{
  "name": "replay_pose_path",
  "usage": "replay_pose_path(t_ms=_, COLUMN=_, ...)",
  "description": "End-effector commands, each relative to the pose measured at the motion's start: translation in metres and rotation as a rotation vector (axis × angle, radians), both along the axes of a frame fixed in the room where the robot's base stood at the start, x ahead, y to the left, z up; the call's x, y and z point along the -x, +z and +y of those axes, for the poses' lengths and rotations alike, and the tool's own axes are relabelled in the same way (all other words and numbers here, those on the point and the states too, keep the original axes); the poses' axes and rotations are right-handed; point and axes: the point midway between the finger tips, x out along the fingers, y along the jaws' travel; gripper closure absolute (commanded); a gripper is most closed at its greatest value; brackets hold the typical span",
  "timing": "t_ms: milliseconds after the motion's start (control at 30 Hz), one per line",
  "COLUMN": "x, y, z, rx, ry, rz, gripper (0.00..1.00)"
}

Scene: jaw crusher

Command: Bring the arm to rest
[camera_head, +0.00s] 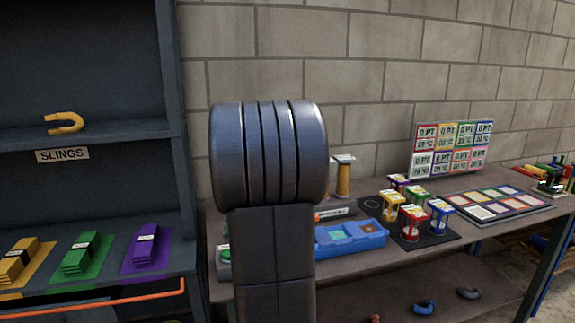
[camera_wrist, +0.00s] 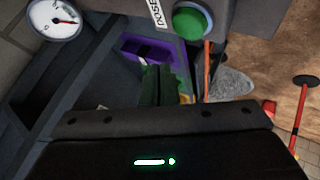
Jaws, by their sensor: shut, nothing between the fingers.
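My arm (camera_head: 268,160) stands upright in the middle of the head view, a thick dark grey column with a ribbed round joint at its top. It hides part of the bench and wall behind it. My gripper does not show in the head view. In the wrist view my gripper (camera_wrist: 158,84) points away from the camera, its two dark fingers together, with nothing visible held. The dark gripper body with a green light fills the bottom of that view. Beyond the fingers lies a purple tray (camera_wrist: 146,50).
A dark shelf unit (camera_head: 88,135) with sling stacks and a yellow shackle stands at left. The bench (camera_head: 500,236) at right bears a blue tray (camera_head: 352,238), several small canisters and a label board (camera_head: 450,150). The wrist view shows a gauge (camera_wrist: 54,18) and a green button (camera_wrist: 190,21).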

Motion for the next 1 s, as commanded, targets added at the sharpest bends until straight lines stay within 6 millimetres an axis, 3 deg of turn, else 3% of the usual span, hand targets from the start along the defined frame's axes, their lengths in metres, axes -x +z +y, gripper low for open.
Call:
replay_pose_path(t_ms=200, x=0.0, y=-0.027, z=0.0, rx=0.001, ry=-0.001, rz=0.004, gripper=1.0)
replay_pose_path(t_ms=400, x=0.0, y=-0.039, z=0.0, rx=0.0, ry=-0.001, rz=0.001, gripper=1.0)
replay_pose_path(t_ms=767, x=0.0, y=-0.038, z=-0.001, rx=0.002, ry=-0.001, rz=0.0, gripper=1.0)
replay_pose_path(t_ms=1000, x=0.006, y=-0.021, z=-0.015, rx=0.027, ry=-0.009, rz=-0.006, gripper=1.0)
